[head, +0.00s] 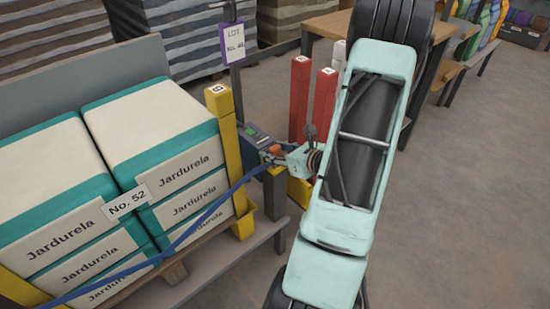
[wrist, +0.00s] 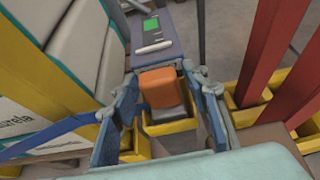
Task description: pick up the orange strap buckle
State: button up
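The orange strap buckle (head: 274,150) sits at the end of a grey device beside the stacked sacks; it also shows in the wrist view (wrist: 159,87) as a rounded orange block. My gripper (head: 277,156) is right at it. In the wrist view my gripper (wrist: 159,80) has its two dark blue fingers spread, one on each side of the buckle. A narrow gap shows along the right finger; contact at the tips cannot be told. The blue strap (head: 200,215) runs up across the sacks toward the buckle; its end is hidden behind my left finger.
The grey device with a green screen (wrist: 150,25) lies just beyond the buckle. A yellow post (head: 228,150) stands left, by the white and teal sacks (head: 155,130). Red posts (head: 299,95) in yellow bases stand close on the right. Open floor lies farther right.

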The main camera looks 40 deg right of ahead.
grip_shut()
